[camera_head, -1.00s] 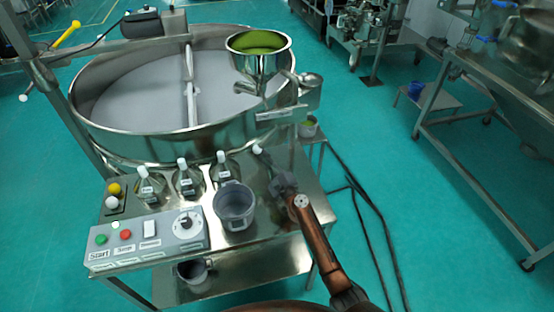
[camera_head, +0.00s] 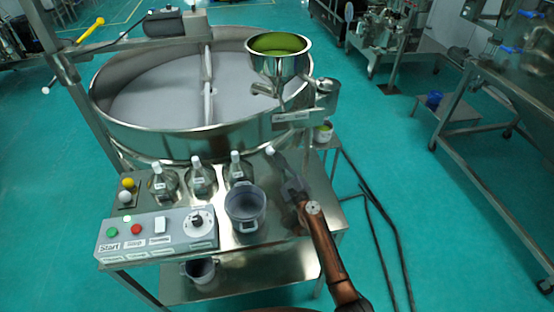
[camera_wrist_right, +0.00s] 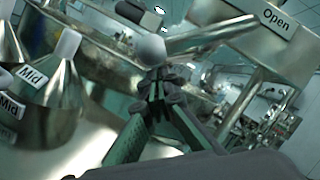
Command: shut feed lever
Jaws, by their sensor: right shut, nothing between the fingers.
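The feed lever shows in the right wrist view as a metal rod (camera_wrist_right: 205,38) ending in a pale ball knob (camera_wrist_right: 151,50). It runs from the knob toward a metal plate marked "Open" (camera_wrist_right: 276,20). In the head view, a small white knob (camera_head: 270,150) sits just beyond my right gripper (camera_head: 281,168), below the hopper. The right gripper is shut and empty. Its fingertips (camera_wrist_right: 156,86) are just below the knob in the wrist view; I cannot tell whether they touch it. The hopper (camera_head: 279,62) holds green material. My left gripper is not in view.
The round sieve pan (camera_head: 130,135) stands behind. Several metal cones with white tips (camera_head: 200,178), a grey cup (camera_head: 245,208) and a control box (camera_head: 155,235) stand on the table's near side. Open floor (camera_head: 410,200) lies to the right, with dark cables.

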